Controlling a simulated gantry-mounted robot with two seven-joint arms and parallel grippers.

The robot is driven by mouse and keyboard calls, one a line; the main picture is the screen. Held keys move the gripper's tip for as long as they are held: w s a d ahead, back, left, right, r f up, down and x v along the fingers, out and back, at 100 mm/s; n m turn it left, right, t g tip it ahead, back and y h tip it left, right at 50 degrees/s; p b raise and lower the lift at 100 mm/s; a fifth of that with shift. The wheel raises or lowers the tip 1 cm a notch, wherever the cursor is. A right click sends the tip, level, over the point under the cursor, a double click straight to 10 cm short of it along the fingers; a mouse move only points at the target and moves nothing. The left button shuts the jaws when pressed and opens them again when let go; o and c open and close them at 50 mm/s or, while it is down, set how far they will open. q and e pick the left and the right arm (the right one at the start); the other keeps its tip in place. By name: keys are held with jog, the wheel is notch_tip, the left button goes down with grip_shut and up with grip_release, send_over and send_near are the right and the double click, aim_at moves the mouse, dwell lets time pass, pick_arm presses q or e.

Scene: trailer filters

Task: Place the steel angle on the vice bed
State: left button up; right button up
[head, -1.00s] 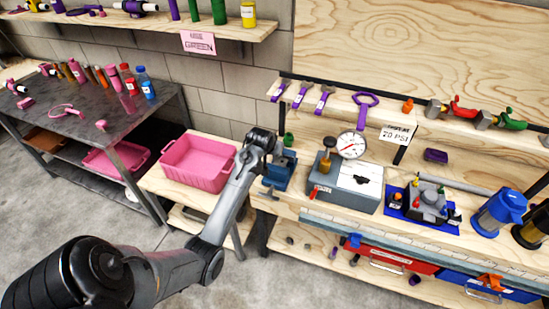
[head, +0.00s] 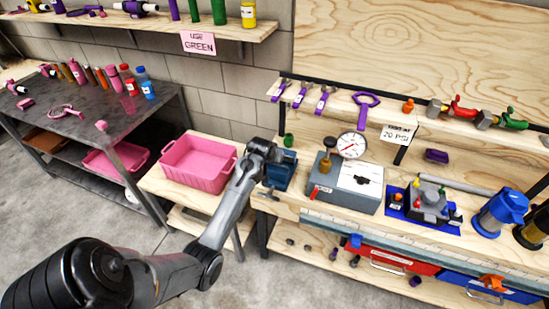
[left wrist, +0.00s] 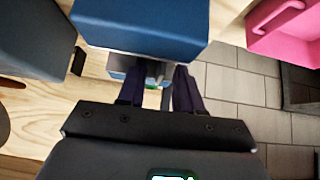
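The blue vice (head: 280,172) stands at the left end of the workbench in the head view, partly covered by my left wrist. In the left wrist view its blue body (left wrist: 140,25) fills the top middle. My left gripper (left wrist: 158,75) is at the vice, its two dark fingers apart and their tips close under the blue body. A small grey metal piece shows between the fingertips; I cannot tell whether it is the steel angle or part of the vice, or whether the fingers grip it. The vice bed is hidden in the head view. My right gripper is not in view.
A grey box with a pressure gauge (head: 352,145) stands right of the vice. A pink bin (head: 198,180) stands on a low table to the left. A blue mat (head: 395,210) with a fixture, and a blue jug (head: 500,212), are farther right.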

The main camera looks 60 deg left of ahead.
pick_arm(q)
jog(key=shift+r, duration=0.2)
jog(key=shift+s+d+r, duration=0.1)
jog(key=shift+s+r, duration=0.05)
jog(key=shift+r, duration=0.15)
jog(key=p+v, duration=0.2)
jog(key=v, duration=0.9)
jog(key=s+d+f+m+g+h, duration=0.1)
jog(key=s+d+f+m, duration=0.2)
jog(key=d, duration=0.9)
jog(key=s+d+f+m+h, duration=0.2)
jog(key=s+d+f+m, duration=0.1)
jog(key=s+d, duration=0.7)
jog(key=s+d+f+m+g+h, duration=0.1)
jog(key=s+d+f+m, duration=0.2)
jog(key=s+d, duration=0.4)
jog(key=d, duration=0.7)
jog(key=shift+f+m+g+h, duration=0.3)
jog(key=shift+f+m+h, duration=0.05)
jog(key=shift+m+h, duration=0.05)
